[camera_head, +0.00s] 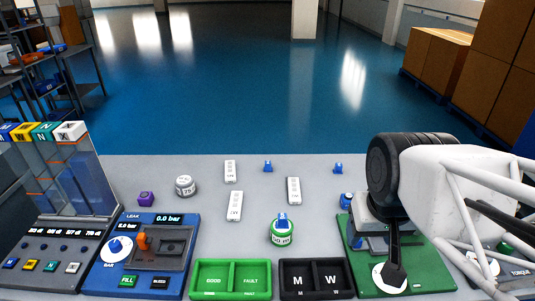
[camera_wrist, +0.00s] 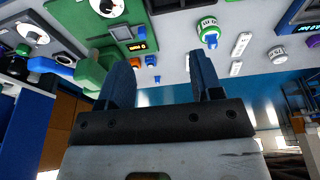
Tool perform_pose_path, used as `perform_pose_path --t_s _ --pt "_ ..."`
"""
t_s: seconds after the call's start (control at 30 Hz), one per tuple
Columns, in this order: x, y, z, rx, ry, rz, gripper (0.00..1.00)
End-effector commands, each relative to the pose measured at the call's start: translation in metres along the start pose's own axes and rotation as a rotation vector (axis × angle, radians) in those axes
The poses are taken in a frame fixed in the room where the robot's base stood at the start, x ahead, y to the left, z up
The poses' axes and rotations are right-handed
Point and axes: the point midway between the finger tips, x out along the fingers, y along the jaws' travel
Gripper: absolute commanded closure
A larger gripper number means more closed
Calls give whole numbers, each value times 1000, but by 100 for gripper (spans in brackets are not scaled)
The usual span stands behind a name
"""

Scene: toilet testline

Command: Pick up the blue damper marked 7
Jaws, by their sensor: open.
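Several small blue dampers show in the head view. One stands at the back middle (camera_head: 268,167), one further right (camera_head: 338,169), and one beside the green station (camera_head: 347,199). Another blue piece (camera_head: 282,220) sits on a round green-and-white part (camera_head: 282,236), which also shows in the wrist view (camera_wrist: 209,27). I cannot read a 7 on any of them.
The LEAK station (camera_head: 160,220) stands front left, beside a clear-walled dispenser (camera_head: 75,185). Green GOOD/FAULT (camera_head: 230,292) and black M/W trays lie at the front. White blocks (camera_head: 294,190), a round white gauge (camera_head: 185,186) and a purple piece (camera_head: 146,199) lie on the grey table.

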Motion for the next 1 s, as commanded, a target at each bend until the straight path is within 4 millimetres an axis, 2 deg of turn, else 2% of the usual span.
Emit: perform_pose_path --t_s 0.17,0.37,0.63,1.0 --pt "-1 -2 -14 29 -5 -1 40" --pt "-2 -6 -49 110 -20 -3 40" --pt "2 -16 -115 263 -44 -2 40" --pt "24 -35 -206 476 -77 7 40"
